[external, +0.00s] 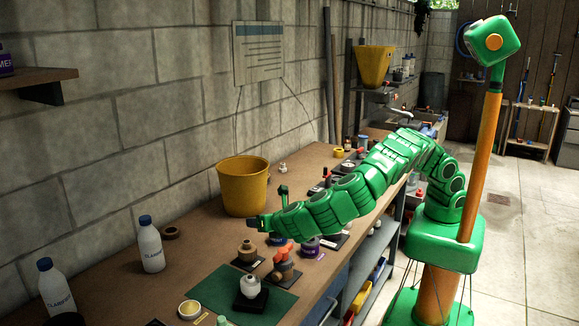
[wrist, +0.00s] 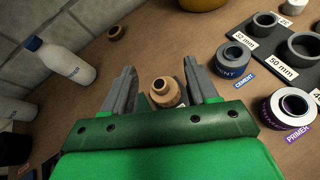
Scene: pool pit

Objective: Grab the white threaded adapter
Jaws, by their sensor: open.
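A white fitting (external: 250,286), which looks like the white threaded adapter, stands on a black block on the green mat (external: 205,290) in the external view. I cannot make out its thread, and I cannot pick it out in the wrist view. My gripper (external: 268,208) is open above the bench, behind the white fitting and near the yellow bucket. In the wrist view my gripper (wrist: 160,78) has its two fingers spread. A tan fitting (wrist: 165,92) shows between them, with no visible contact; its height relative to the fingers is unclear.
A yellow bucket (external: 243,188) stands by the wall. A white bottle (external: 151,245) with a blue cap stands left of the mat. Brown and orange valve parts (external: 284,264) sit close behind the white fitting. Cement (wrist: 236,60) and primer (wrist: 288,108) cans stand at right in the wrist view.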

